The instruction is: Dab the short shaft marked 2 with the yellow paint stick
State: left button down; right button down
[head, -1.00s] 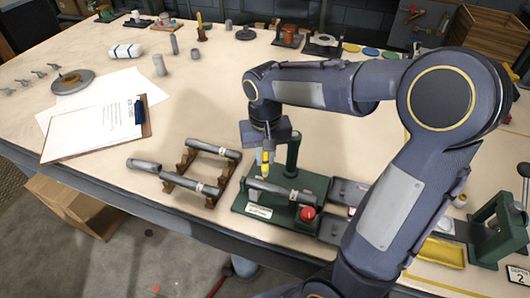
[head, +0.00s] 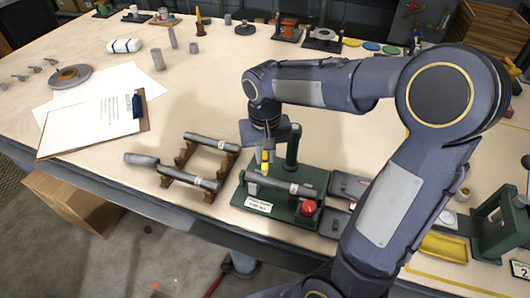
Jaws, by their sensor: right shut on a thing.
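My right gripper (head: 266,148) points down over the green fixture and is shut on the yellow paint stick (head: 264,163). The stick's lower end is at or just above a grey shaft (head: 284,186) lying in the green fixture (head: 258,206); I cannot tell whether they touch. Two more grey shafts, a rear one (head: 212,143) and a front one (head: 190,179), lie on a brown wooden rack (head: 166,181) to the left. Pale labels show on shafts, but their numbers are too small to read. My left gripper is not in view.
A red button (head: 309,207) sits on the fixture's right end. Dark grey trays (head: 349,186) stand beside it. A clipboard (head: 92,122) lies at left. A yellow tray (head: 443,247) and a green press (head: 497,226) stand at right. The table middle behind the rack is clear.

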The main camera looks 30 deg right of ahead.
jog(key=shift+s+f+b, duration=0.15)
jog(key=shift+f+b, duration=0.15)
jog(key=shift+f, duration=0.35)
dwell(1.7)
jog(key=shift+r+p, duration=2.65)
jog(key=shift+r, duration=0.4)
